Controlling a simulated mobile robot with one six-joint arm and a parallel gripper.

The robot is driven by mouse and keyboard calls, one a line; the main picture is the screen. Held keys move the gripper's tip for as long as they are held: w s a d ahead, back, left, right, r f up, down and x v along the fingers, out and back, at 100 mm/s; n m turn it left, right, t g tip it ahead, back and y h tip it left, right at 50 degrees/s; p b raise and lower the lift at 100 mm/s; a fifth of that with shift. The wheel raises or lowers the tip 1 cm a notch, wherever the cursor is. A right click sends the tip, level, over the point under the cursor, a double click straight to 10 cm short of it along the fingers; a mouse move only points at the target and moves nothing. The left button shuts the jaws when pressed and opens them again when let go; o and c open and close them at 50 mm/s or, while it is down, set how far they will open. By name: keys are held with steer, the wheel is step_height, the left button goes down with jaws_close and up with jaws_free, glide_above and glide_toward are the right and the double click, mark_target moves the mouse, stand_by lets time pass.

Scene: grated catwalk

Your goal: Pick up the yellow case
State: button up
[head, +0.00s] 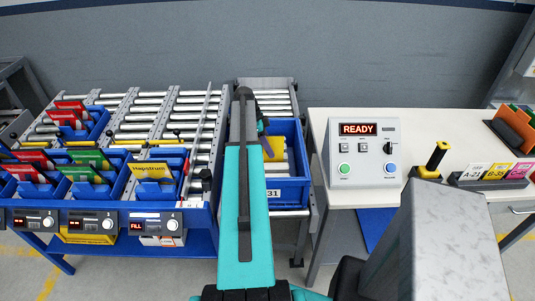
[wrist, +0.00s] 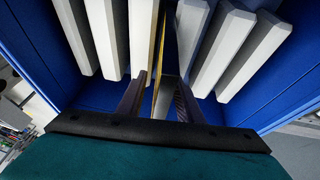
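The yellow case (head: 273,148) stands upright in the blue tote marked 31 (head: 287,191), partly hidden behind my arm in the head view. In the wrist view the yellow case (wrist: 157,72) shows as a thin upright edge between the two dark fingers of my gripper (wrist: 160,92). The fingers are apart, one on each side of it, with a narrow gap visible on the left. Contact on the right side is unclear. In the head view my gripper is mostly hidden by my arm.
Several white cases (wrist: 228,50) stand close on both sides of the yellow case, inside the tote's blue walls. Another yellow case (head: 152,171) sits in a left tote. A control box reading READY (head: 362,152) stands on the white table (head: 330,205) at right.

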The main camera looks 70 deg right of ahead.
steer(key=shift+x, duration=1)
steer(key=shift+f, duration=0.1)
jaws_close()
